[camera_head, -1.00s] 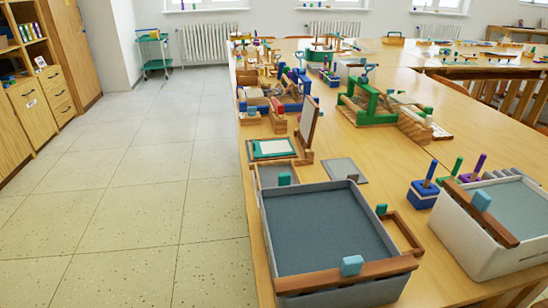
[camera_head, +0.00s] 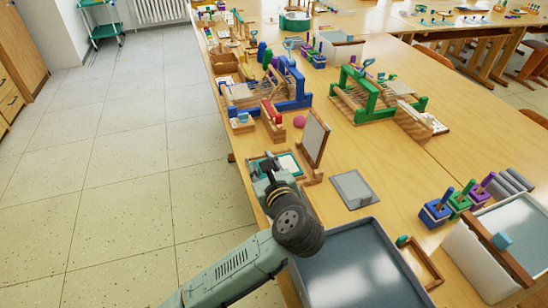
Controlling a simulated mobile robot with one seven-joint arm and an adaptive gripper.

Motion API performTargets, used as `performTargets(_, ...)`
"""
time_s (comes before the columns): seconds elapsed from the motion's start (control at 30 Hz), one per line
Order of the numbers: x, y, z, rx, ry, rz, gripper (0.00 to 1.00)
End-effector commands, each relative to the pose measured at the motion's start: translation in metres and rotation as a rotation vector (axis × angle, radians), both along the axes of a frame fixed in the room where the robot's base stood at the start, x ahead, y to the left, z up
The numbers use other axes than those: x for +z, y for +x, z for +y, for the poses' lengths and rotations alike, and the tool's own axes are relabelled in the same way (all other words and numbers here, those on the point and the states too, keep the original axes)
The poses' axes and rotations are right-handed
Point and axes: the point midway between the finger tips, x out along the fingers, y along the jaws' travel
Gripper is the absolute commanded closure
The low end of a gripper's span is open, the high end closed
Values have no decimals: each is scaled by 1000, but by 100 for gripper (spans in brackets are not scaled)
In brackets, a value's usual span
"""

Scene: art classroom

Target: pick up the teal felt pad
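A shallow wooden box (camera_head: 310,179) with its lid raised stands near the left edge of the table. Teal material, which looks like the teal felt pad (camera_head: 283,156), lies in it, with a pale white piece (camera_head: 289,164) on or beside it. My gripper (camera_head: 262,164) is over the left part of this box and hides some of the teal. My arm reaches up to it from the bottom of the view. The fingers are small and dark here. I cannot tell whether they are open or shut, or whether they touch the pad.
A large grey-blue tray (camera_head: 352,262) stands in front, partly behind my arm. A grey flat board (camera_head: 353,187) lies to the right of the box. A pink round object (camera_head: 299,122) and a blue loom frame (camera_head: 291,88) stand behind it. Open floor (camera_head: 120,190) lies to the left.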

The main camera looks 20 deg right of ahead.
Motion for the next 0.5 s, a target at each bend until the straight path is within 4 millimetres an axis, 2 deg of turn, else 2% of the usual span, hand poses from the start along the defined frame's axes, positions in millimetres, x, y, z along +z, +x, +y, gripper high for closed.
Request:
performTargets(0.1,-26,-20,-4,-29,158,78,70)
performTargets(0.2,-40,-27,-5,-41,216,106,70)
performTargets(0.5,-58,-11,-5,-43,232,108,70)
